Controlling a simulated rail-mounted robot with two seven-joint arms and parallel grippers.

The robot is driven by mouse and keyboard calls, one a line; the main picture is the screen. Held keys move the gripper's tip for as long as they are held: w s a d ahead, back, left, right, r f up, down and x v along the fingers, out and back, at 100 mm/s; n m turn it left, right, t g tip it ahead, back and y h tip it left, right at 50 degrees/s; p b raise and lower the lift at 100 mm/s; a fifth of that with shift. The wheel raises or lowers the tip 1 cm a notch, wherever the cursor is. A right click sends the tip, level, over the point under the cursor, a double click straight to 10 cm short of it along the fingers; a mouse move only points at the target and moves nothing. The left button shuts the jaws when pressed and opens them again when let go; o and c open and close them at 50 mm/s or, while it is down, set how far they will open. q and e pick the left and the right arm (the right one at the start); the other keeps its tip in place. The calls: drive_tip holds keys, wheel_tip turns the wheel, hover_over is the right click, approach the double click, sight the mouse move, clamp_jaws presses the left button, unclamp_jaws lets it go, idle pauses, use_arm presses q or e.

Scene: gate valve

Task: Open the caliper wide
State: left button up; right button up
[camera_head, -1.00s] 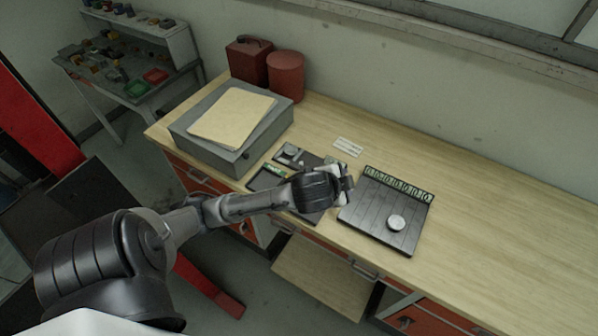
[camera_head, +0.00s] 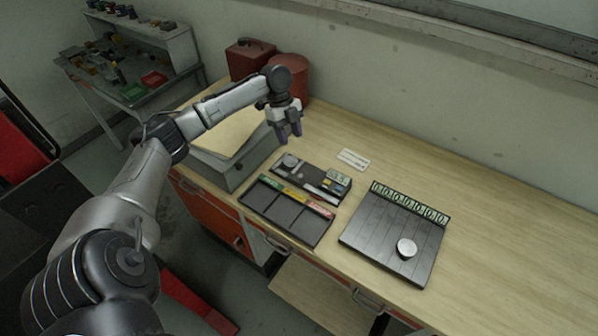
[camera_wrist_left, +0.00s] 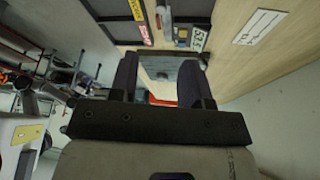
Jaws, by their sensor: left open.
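A dark gauge fixture (camera_head: 292,173) lies flat on the wooden bench, with a round silver part at its left end. A pale digital display (camera_head: 338,178) and a silver bar sit at its right end; I take this to be the caliper, but its jaws are too small to make out. The display also shows at the top of the left wrist view (camera_wrist_left: 199,39). My left gripper (camera_head: 291,134) is open and empty, pointing down above the bench, behind the fixture and near the grey box. Its two dark fingers stand apart in the left wrist view (camera_wrist_left: 158,75). My right gripper is not in view.
A white card (camera_head: 353,160) lies behind. A grey box (camera_head: 231,172) stands left. The bench's right is clear.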

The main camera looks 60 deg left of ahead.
sight(301, 176)
use_arm(q)
drive_tip(key=shift+m, duration=0.6)
drive_tip(key=x, duration=1.3)
drive_tip(key=shift+f+p, duration=0.35)
drive_tip(key=shift+c, duration=0.3)
clamp_jaws()
drive_tip(key=shift+w+d, duration=0.1)
